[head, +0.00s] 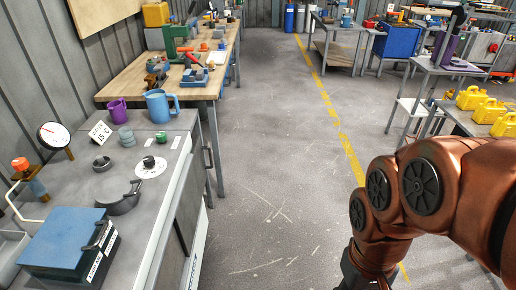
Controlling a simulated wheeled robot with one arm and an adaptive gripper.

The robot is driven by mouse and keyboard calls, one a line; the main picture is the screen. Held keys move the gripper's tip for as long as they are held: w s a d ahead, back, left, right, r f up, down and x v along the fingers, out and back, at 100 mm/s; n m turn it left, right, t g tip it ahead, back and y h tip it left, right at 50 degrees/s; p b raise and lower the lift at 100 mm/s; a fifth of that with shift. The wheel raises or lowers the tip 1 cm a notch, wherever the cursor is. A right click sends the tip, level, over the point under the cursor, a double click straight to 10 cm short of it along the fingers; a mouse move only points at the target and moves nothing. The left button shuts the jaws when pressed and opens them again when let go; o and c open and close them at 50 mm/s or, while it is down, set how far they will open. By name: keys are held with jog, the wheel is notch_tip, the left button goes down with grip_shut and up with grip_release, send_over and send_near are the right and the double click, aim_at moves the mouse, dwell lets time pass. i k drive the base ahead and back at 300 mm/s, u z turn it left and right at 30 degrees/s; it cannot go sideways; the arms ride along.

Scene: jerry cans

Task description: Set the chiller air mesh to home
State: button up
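I cannot tell for certain which thing is the chiller air mesh. The grey cabinet (150,215) at the left carries several parts on top. A round white dial plate with a dark knob (150,166) is near its right side. A dark curved piece (119,201) lies in front of it. A white gauge (54,135) and a card reading about 15 °C (99,131) stand at the back. A blue box with a dark front and labels (68,243) sits at the near left. My copper arm shows at the right; my gripper is out of view.
A purple mug (117,111) and a blue jug (160,106) stand at the cabinet's far end. A wooden workbench (140,85) with tools lies beyond. Yellow jerry cans (488,109) stand on a table at the right. The grey floor (275,170) between is clear.

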aim_at(186, 218)
jog(key=z, duration=0.45)
jog(key=i, duration=1.25)
jog(key=u, duration=2.3)
